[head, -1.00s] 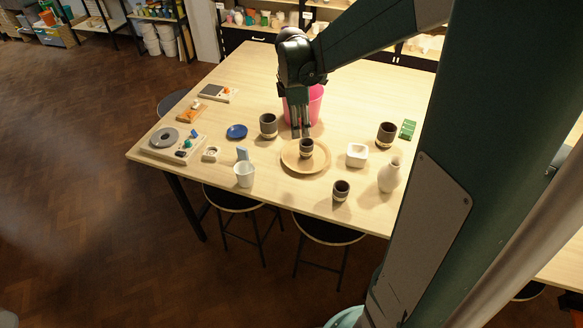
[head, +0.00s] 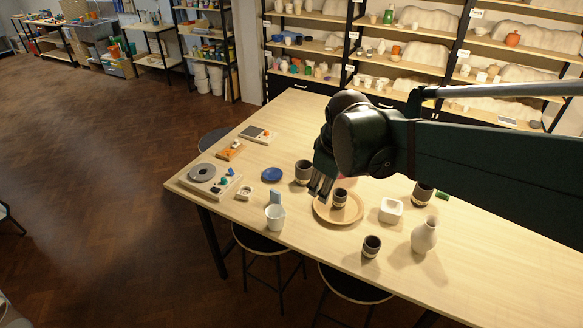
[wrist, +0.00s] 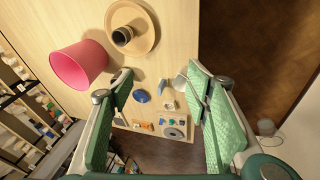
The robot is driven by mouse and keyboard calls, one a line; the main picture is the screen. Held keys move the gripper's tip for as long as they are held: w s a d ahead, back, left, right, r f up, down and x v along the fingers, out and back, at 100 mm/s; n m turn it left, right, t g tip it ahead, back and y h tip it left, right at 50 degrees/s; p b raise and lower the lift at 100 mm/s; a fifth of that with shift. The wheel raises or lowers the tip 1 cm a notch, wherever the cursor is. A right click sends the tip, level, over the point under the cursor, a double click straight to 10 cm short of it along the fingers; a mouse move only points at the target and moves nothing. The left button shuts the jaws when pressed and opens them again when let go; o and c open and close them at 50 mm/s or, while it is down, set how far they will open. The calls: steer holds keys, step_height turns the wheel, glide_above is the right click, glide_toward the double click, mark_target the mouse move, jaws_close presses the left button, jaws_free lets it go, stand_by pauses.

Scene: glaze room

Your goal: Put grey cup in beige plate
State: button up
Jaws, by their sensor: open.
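The grey cup (head: 340,198) is dark with a pale band and stands upright on the round beige plate (head: 354,217). In the wrist view the cup (wrist: 122,36) is also on the plate (wrist: 146,38), towards one side of it. My gripper (head: 321,189) is in the air at the plate's left side, above the table, apart from the cup. In the wrist view my gripper (wrist: 158,75) has its two green-padded fingers wide apart with nothing held between them. The cup and plate lie beyond the fingertips.
A pink bucket (wrist: 78,65) stands near the plate, mostly hidden by my arm in the head view. Other dark cups (head: 303,173) (head: 371,247), a white cup (head: 275,217), a square white bowl (head: 391,210), a vase (head: 425,235) and a blue dish (head: 272,174) surround the plate.

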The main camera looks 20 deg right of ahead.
steer(key=s+a+m+t, duration=0.1)
steer(key=s+a+m, duration=0.2)
steer(key=s, duration=0.3)
steer(key=s+a+m+t+y, duration=0.1)
steer(key=s+a+m+t, duration=0.1)
steer(key=s, duration=0.5)
steer(key=shift+a+r+m, duration=0.15)
steer(key=shift+a+m, duration=0.45)
steer(key=shift+m, duration=0.7)
